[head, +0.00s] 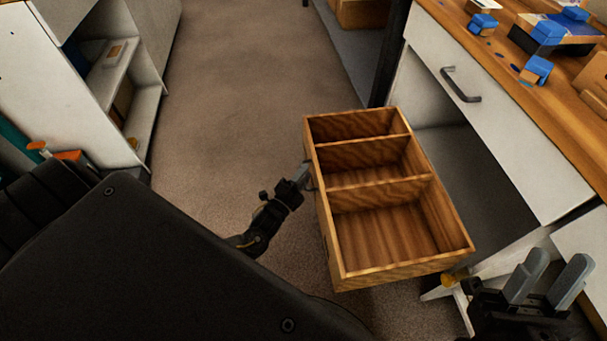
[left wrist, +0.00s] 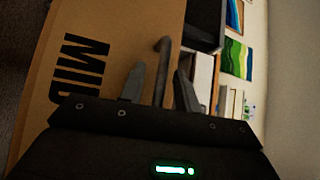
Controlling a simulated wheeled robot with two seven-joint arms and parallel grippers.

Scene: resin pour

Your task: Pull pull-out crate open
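The pull-out crate (head: 385,272) is a wooden box with three empty compartments. It juts well out of the open bay under the workbench. Its front, with black letters "MID", fills the left of the left wrist view (left wrist: 110,40). A dark bar handle (left wrist: 161,75) stands out from that front. My left gripper (head: 303,174) is at the crate's front. In the left wrist view its fingers (left wrist: 160,78) are apart, on either side of the handle, with gaps showing. My right gripper (head: 560,262) is open and empty at the lower right, near the crate's near corner.
The workbench (head: 500,130) has a white drawer front with a grey handle (head: 460,85). Blue-topped items (head: 537,70) lie on its wooden top. A white shelf unit (head: 125,90) stands at the left. The carpet floor (head: 230,90) between them is clear.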

